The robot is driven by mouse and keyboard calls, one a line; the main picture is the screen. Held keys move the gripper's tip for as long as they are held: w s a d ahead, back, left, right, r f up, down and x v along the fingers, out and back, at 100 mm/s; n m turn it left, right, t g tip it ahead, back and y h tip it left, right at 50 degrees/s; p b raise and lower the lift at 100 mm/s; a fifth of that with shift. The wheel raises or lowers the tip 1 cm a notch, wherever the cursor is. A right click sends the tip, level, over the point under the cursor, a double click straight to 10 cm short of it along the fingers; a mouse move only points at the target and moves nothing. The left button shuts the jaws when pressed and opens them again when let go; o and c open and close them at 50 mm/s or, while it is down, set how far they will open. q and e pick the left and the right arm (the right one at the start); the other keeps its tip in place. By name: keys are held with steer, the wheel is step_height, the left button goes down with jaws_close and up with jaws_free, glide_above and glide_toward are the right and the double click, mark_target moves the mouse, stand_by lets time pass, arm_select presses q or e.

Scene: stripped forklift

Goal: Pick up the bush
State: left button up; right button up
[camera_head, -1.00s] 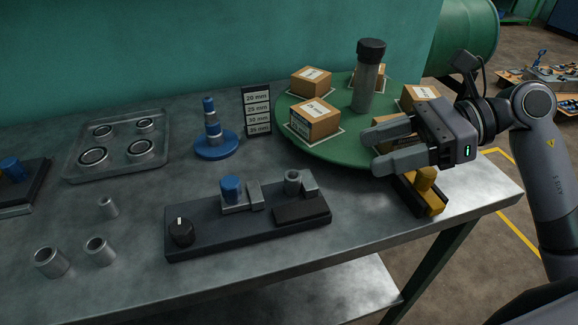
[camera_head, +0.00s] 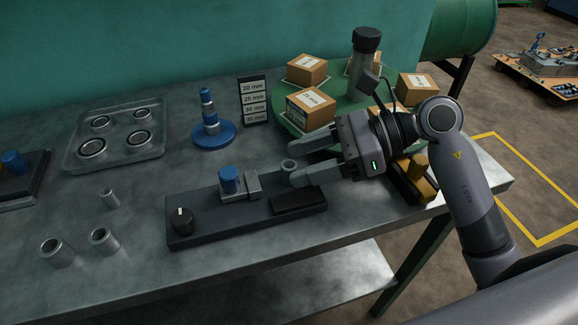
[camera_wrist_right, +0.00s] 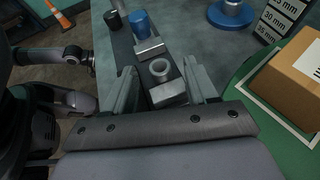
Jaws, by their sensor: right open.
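A grey ring-shaped bush (camera_head: 289,167) sits upright at the right end of the dark fixture block (camera_head: 190,232). In the right wrist view the bush (camera_wrist_right: 160,69) stands between the two fingers, a little ahead, with its open bore visible. My right gripper (camera_head: 295,160) is open and empty, reaching in from the right with its fingertips by the bush. I cannot tell whether a finger touches it. Several loose grey bushes, one of them here (camera_head: 104,240), stand on the table at the left. My left gripper is not in view.
A blue cylinder (camera_head: 229,180) and a black knob (camera_head: 181,220) are on the same block. A blue stepped post (camera_head: 211,131) and a size sign (camera_head: 254,101) stand behind. Cartons, one here (camera_head: 311,106), sit on a green turntable. A ring tray (camera_head: 118,161) lies left.

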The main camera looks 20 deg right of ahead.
steer(key=shift+a+f, duration=0.2)
steer(key=shift+a, duration=0.15)
jaws_close()
steer(key=shift+r, duration=0.1)
